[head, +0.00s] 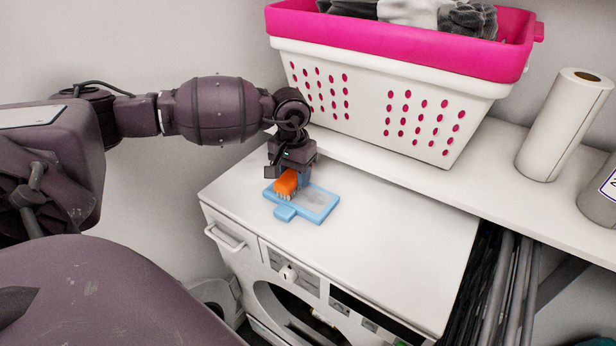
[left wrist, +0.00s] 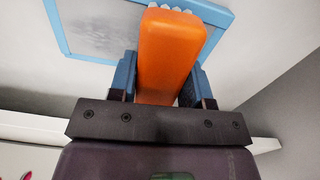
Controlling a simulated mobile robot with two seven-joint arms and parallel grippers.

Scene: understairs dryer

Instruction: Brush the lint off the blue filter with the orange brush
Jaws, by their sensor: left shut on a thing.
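The blue filter (head: 318,212) lies flat on top of the white dryer, its tab toward the front edge. Grey lint (head: 316,198) shows on its mesh, right of the brush. My left gripper (head: 291,174) is above the filter's left part, shut on the orange brush (head: 286,183), whose pale bristles point down at the filter. I cannot tell whether the bristles touch the mesh. In the left wrist view the orange brush (left wrist: 168,55) sits between the two blue fingers of my left gripper (left wrist: 160,78), with the filter's blue frame (left wrist: 55,27) beyond. My right gripper is not in view.
The dryer top (head: 400,235) is clear to the right of the filter. A white and pink laundry basket (head: 375,90) stands on the shelf (head: 480,175) behind. A paper roll (head: 563,125) and a grey container (head: 600,195) stand at the right.

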